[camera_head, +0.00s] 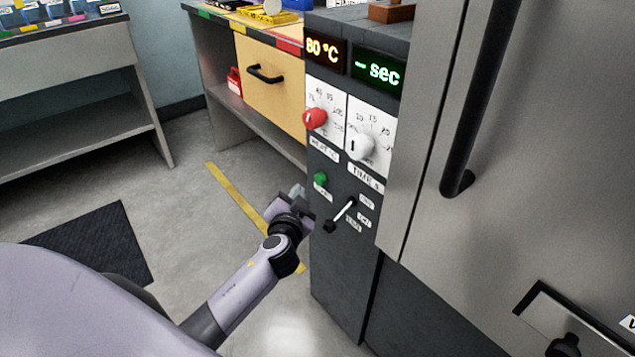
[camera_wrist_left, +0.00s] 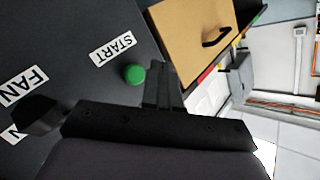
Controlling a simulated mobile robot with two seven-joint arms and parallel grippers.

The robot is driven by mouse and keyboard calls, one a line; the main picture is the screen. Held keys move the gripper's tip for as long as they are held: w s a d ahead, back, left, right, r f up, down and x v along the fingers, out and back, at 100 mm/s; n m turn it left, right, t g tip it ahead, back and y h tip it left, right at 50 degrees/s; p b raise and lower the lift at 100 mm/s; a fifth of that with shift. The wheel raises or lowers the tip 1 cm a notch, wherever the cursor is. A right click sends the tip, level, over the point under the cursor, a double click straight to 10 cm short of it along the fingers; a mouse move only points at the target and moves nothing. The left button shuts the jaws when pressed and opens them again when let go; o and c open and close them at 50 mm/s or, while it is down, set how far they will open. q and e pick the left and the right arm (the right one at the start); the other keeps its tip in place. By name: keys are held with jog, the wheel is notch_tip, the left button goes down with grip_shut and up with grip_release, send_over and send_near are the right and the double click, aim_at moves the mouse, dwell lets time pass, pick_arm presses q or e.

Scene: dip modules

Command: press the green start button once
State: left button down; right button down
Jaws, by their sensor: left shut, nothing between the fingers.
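The green start button (camera_head: 320,179) sits on the dark control panel, below the red knob. It also shows in the left wrist view (camera_wrist_left: 134,74), beside a white START label (camera_wrist_left: 113,48). My left gripper (camera_head: 298,191) is shut and empty, just left of the button in the head view. I cannot tell the exact distance to the panel. My right gripper is not in view.
The panel has a red knob (camera_head: 316,118), a white knob (camera_head: 360,147) and a lever (camera_head: 341,214) close to the button. Displays read 80 °C (camera_head: 324,51) and "- sec" (camera_head: 378,70). A wooden drawer (camera_head: 268,85) stands behind; a steel door is at right.

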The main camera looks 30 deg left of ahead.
aim_at(320, 179)
pick_arm(q)
jog(key=shift+w+d+b, duration=0.2)
jog(key=shift+w+d, duration=0.05)
jog(key=shift+w, duration=0.3)
jog(key=shift+w+d+b, duration=0.15)
jog(key=shift+w+d, duration=0.05)
jog(key=shift+w, duration=0.35)
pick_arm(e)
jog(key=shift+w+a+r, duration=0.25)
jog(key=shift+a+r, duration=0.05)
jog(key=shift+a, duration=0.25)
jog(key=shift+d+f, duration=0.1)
pick_arm(q)
jog(key=shift+w, duration=0.15)
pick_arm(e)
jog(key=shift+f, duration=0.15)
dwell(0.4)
pick_arm(q)
jog(key=shift+w+d+b, duration=0.15)
jog(key=shift+w+b, duration=0.1)
jog(key=shift+b, duration=0.1)
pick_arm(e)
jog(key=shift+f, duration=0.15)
